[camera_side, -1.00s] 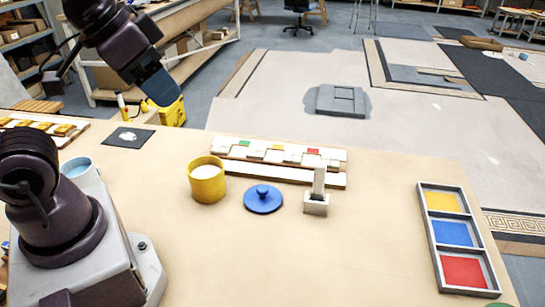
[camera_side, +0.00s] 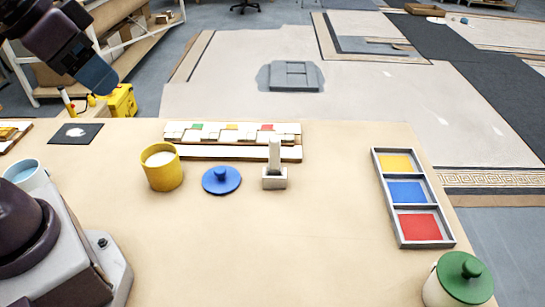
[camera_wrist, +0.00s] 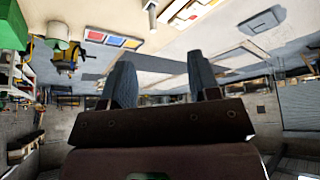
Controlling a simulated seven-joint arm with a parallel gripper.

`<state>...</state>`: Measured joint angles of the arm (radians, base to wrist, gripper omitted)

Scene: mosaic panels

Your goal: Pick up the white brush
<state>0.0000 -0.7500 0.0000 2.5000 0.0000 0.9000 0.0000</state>
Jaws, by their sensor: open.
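The white brush (camera_side: 275,153) stands upright in a small square white holder (camera_side: 275,180) near the middle of the table in the side view. Its lower end is hidden in the holder. The holder (camera_wrist: 150,5) shows only in part at the top edge of the wrist view. My gripper (camera_side: 100,78) is high at the upper left in the side view, well away from the brush. In the wrist view my gripper (camera_wrist: 162,66) has its two dark fingers spread wide, with nothing between them.
A yellow cup (camera_side: 162,172) and a blue lid (camera_side: 221,181) stand left of the holder. A white tile rack (camera_side: 232,153) lies behind it. A three-colour tray (camera_side: 446,238) and a green-lidded jar (camera_side: 440,291) are at right. The front middle of the table is clear.

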